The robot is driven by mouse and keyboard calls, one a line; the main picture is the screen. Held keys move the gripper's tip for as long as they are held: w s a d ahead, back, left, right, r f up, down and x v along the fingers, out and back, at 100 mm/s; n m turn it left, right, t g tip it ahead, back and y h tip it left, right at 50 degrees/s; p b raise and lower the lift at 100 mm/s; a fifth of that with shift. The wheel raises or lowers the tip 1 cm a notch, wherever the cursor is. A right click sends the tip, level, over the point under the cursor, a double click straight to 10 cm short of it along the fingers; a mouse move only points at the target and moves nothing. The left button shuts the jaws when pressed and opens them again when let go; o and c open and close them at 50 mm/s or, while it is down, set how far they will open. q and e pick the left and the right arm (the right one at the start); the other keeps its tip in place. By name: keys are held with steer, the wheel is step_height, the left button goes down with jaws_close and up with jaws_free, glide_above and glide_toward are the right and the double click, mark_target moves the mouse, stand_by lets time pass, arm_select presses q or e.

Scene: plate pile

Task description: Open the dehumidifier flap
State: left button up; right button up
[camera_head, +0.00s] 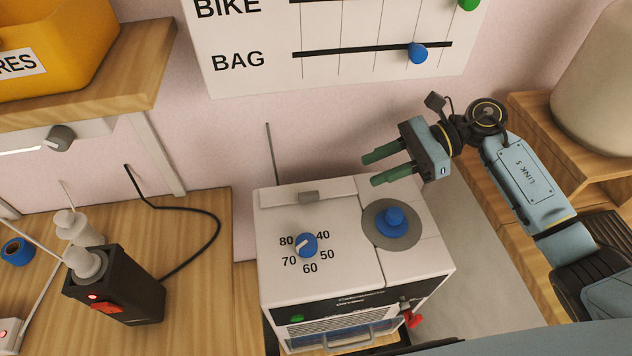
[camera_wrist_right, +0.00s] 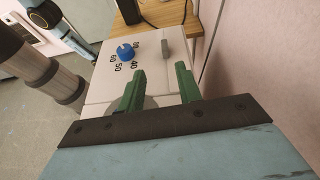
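The white dehumidifier (camera_head: 340,276) stands below the wall chart in the head view. On its top are a blue dial (camera_head: 306,244) marked 40 to 80 and a blue knob on a grey disc (camera_head: 377,236). A narrow white flap (camera_head: 275,198) with a small grey handle (camera_head: 309,197) lies along the back edge and looks flat. My right gripper (camera_head: 369,170) is open and empty, its green fingers above the back right of the top, right of the handle. In the right wrist view the fingers (camera_wrist_right: 159,83) point towards the handle (camera_wrist_right: 166,49) and dial (camera_wrist_right: 125,52). My left gripper is out of view.
A pink wall with a slider chart (camera_head: 340,75) is behind. A wooden table (camera_head: 205,285) with a black device (camera_head: 120,290) and cable is at left. An orange bin (camera_head: 60,45) sits on a shelf. A wooden unit with a large beige container (camera_head: 600,75) is at right.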

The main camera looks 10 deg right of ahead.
mark_target(313, 193)
steer(key=shift+w+d+f+m, duration=0.1)
steer(key=shift+w+f+m, duration=0.15)
steer(key=shift+m, duration=0.15)
steer(key=shift+a+f, duration=0.15)
steer(key=shift+a, duration=0.1)
steer(key=p+x, duration=0.1)
steer(key=x, duration=1.1)
steer(key=shift+a+f+p, duration=0.1)
steer(key=shift+a+p, duration=0.1)
steer(key=shift+p, duration=0.1)
steer(key=shift+c, duration=0.3)
jaws_close()
